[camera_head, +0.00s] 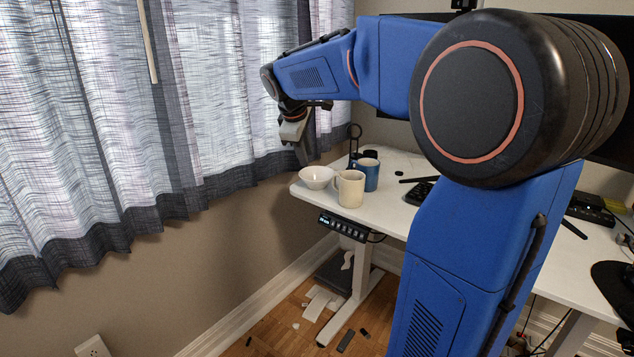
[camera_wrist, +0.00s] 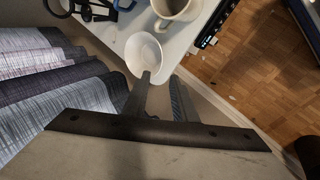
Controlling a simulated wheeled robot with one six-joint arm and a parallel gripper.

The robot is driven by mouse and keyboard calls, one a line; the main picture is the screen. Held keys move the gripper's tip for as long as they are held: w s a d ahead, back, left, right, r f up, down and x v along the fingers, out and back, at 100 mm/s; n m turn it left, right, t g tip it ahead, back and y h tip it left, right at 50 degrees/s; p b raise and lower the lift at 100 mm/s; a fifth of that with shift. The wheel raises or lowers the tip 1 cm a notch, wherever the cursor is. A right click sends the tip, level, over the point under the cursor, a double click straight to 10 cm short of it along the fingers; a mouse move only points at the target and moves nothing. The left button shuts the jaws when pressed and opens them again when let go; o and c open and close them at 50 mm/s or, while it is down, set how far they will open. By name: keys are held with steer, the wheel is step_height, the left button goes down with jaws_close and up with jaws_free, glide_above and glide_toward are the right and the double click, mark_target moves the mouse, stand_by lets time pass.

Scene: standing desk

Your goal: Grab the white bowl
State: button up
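The white bowl (camera_head: 316,178) stands upright at the left end of the white desk, near its corner. In the wrist view the bowl (camera_wrist: 143,53) lies just beyond my fingertips, its inside facing the camera and looking empty. My gripper (camera_head: 302,158) hangs above and slightly left of the bowl in the head view, fingers pointing down. In the wrist view the two fingers of my gripper (camera_wrist: 160,76) are apart with nothing held between them. The left fingertip overlaps the bowl's near rim in that picture; whether it touches I cannot tell.
A cream mug (camera_head: 350,189) stands close right of the bowl, with a blue mug (camera_head: 368,173) behind it. A black object (camera_head: 354,142) stands at the desk's back edge. Curtains (camera_head: 150,120) hang left of the desk. The white desk (camera_head: 392,214) has bare room right of the mugs.

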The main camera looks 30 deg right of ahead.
mark_target(312, 181)
steer(key=x, duration=1.4)
steer(key=shift+w+f, duration=0.15)
steer(key=shift+f, duration=0.05)
steer(key=shift+c, duration=0.4)
jaws_close()
